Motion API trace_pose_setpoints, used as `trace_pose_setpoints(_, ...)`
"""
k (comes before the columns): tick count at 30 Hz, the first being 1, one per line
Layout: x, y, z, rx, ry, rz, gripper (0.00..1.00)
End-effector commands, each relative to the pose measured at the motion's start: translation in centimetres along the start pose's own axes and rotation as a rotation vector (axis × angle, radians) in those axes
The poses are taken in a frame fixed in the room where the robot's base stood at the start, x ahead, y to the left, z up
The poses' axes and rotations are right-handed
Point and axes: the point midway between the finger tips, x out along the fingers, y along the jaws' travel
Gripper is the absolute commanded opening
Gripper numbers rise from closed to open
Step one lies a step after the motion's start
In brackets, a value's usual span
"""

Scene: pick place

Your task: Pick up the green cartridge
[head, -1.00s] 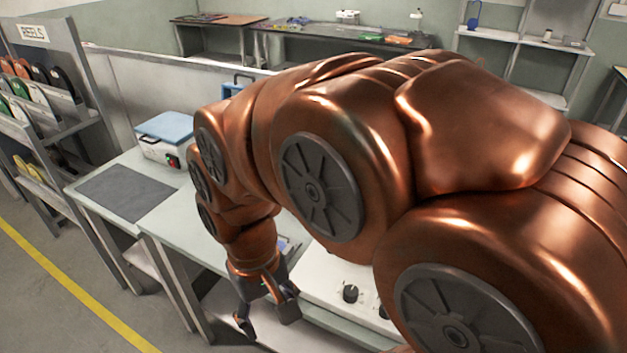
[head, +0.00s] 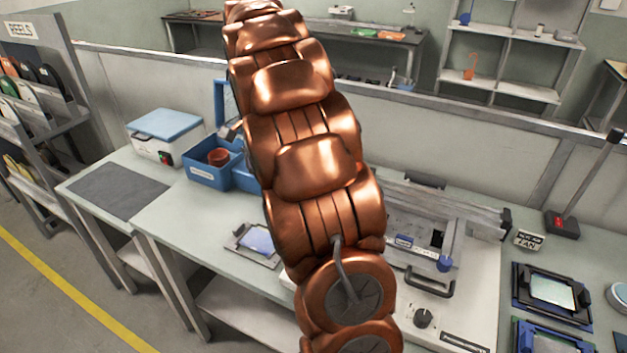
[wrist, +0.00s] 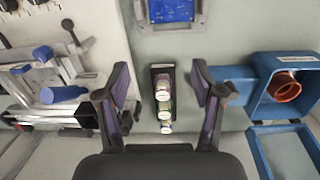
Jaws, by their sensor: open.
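In the wrist view my gripper (wrist: 161,70) is open, with one finger on each side of a narrow black rack (wrist: 154,76). Several small pale-capped cylinders stand in a row in the rack. One near the middle of the row has a greenish body and appears to be the green cartridge (wrist: 164,104); it is small, so its colour is not certain. Nothing is held between the fingers. In the head view my arm hides the rack and the cartridges, and most of my gripper.
A blue bin (head: 205,172) holds a reddish ring (head: 218,156); it stands right of the rack in the wrist view (wrist: 262,100). A tray with a blue panel (head: 257,240) lies at the bench's front. A machine with a blue knob (head: 445,264) stands right of my arm.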

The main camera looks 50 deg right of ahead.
Motion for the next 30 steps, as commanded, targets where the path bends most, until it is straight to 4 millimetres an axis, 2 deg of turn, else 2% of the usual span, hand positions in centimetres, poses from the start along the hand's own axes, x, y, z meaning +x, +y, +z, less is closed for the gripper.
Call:
trace_pose_setpoints(1,0.4,-0.4,-1.8,0.048,-0.003,-0.003,0.67)
trace_pose_setpoints(9,2.0,-1.7,-10.2,0.295,-0.020,-0.035,0.67)
trace_pose_setpoints(18,4.7,-1.1,-18.6,0.547,-0.058,-0.082,0.67)
trace_pose_setpoints(24,6.5,0.0,-22.3,0.670,-0.088,-0.107,0.67)
trace_pose_setpoints(30,7.1,0.6,-23.8,0.725,-0.099,-0.123,0.67)
